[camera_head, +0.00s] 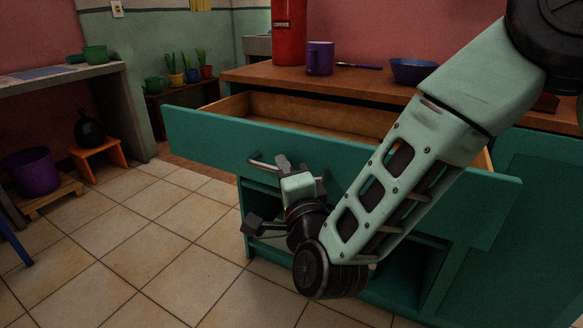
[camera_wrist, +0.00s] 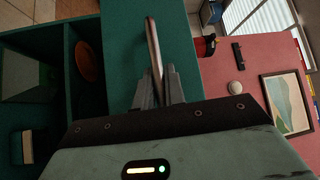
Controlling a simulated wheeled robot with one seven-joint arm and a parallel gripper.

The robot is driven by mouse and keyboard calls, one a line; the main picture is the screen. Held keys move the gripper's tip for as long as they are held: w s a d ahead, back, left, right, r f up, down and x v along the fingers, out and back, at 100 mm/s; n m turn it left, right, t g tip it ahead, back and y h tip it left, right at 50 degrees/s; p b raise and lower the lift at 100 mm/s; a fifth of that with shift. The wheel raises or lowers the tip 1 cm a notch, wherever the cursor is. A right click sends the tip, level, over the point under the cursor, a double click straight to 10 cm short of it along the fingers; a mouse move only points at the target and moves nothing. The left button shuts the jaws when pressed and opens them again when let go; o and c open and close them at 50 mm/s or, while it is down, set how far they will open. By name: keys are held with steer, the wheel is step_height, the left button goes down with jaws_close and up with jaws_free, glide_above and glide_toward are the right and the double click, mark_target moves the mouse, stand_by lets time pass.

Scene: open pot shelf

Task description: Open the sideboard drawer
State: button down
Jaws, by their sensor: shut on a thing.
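The teal sideboard drawer (camera_head: 205,132) stands pulled out, and its wooden inside (camera_head: 330,120) shows empty where my arm does not cover it. Its metal bar handle (camera_head: 262,162) is on the front panel. My gripper (camera_head: 285,165) is at the handle, shut on it. In the wrist view, the two fingers of my gripper (camera_wrist: 163,88) close around the handle bar (camera_wrist: 153,45), in front of the teal drawer front (camera_wrist: 120,60). My arm hides the right part of the drawer front in the head view.
On the sideboard top (camera_head: 245,75) stand a red canister (camera_head: 289,35), a purple mug (camera_head: 320,58) and a blue bowl (camera_head: 413,71). Open shelf space lies below the drawer. The tiled floor (camera_head: 120,240) at left is clear. An orange stool (camera_head: 97,150) stands farther back.

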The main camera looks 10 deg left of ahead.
steer(key=shift+s, duration=0.2)
steer(key=c, duration=1.5)
jaws_free()
steer(key=shift+f, duration=0.1)
